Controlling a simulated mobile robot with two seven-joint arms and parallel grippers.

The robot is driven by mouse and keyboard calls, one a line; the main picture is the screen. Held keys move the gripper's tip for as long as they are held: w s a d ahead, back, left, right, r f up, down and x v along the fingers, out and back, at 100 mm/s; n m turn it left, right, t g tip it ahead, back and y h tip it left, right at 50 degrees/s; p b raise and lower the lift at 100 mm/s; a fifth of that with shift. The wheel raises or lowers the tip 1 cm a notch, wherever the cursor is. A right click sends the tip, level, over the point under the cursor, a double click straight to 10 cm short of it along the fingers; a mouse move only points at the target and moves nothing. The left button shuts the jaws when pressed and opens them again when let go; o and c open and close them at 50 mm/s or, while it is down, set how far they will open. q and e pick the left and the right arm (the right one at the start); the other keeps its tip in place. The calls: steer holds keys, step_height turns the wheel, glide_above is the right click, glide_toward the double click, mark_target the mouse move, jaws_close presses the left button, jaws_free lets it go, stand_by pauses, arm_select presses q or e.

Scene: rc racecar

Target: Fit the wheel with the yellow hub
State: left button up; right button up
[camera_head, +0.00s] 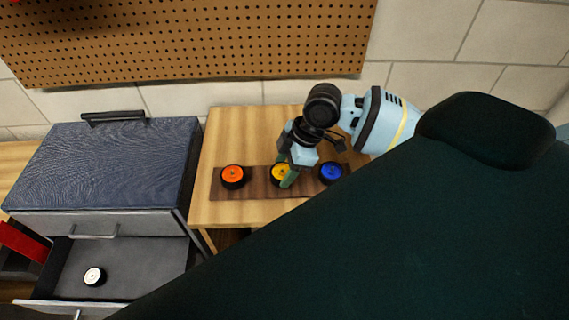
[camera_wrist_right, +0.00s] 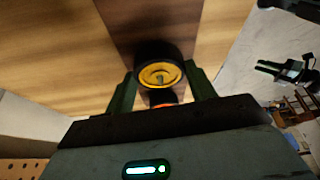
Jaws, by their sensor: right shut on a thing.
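The wheel with the yellow hub (camera_head: 278,172) is in the middle of a dark brown strip (camera_head: 257,185) on the wooden table. My right gripper (camera_head: 290,176) points down and is shut on this wheel. In the right wrist view, the yellow hub (camera_wrist_right: 160,74) shows between the two green fingers (camera_wrist_right: 162,88). I cannot tell whether the wheel rests on the strip or is slightly raised. In the right wrist view, what looks like my left gripper (camera_wrist_right: 272,68) is at the upper right, far from the wheel; its opening is too small to judge.
An orange-hub wheel (camera_head: 233,175) and a blue-hub wheel (camera_head: 331,172) sit on the strip either side. A white-hub wheel (camera_head: 94,276) lies in an open drawer (camera_head: 65,268) of the blue-topped cabinet (camera_head: 110,165). A large dark green shape hides the lower right.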

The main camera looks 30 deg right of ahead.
steer(key=shift+f, duration=0.15)
steer(key=o, duration=1)
steer(key=shift+o, duration=0.2)
steer(key=v, duration=0.8)
steer(key=shift+a+f, duration=0.1)
